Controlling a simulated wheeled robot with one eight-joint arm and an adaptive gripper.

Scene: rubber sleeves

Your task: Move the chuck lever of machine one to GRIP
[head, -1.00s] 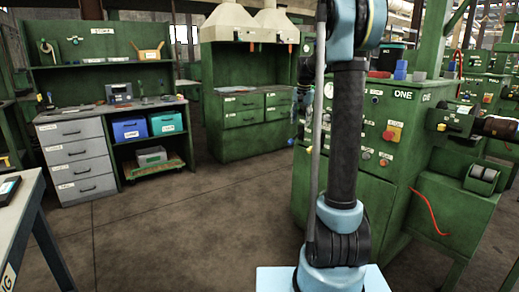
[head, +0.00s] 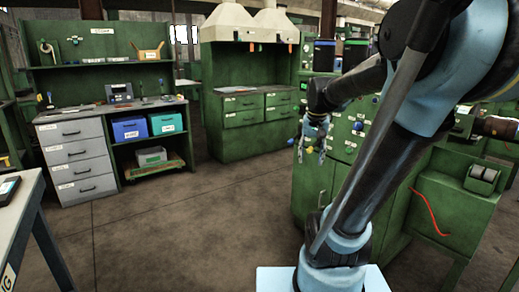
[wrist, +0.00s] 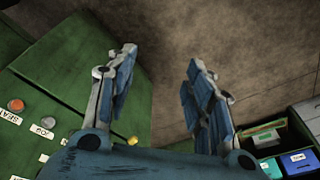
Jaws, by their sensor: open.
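The green machine (head: 310,195) stands at the right in the head view. It bore the label ONE a second ago; my arm now covers that part. My gripper (head: 313,140) is beside the left edge of its control panel (head: 350,128). In the wrist view my gripper (wrist: 160,62) is open, with nothing between its fingers and brown floor beyond them. The panel side of the machine (wrist: 60,75) is at the left there, with an orange button (wrist: 16,104), a grey button (wrist: 48,122) and a yellow knob (wrist: 132,140). I cannot make out the chuck lever in either view.
A workbench (head: 110,112) with grey drawers stands at the far left, with a blue bin (head: 130,130) and a teal bin (head: 166,123) on its shelf. A green hooded cabinet (head: 240,140) stands behind. A table edge (head: 25,205) is at the near left. The floor between is clear.

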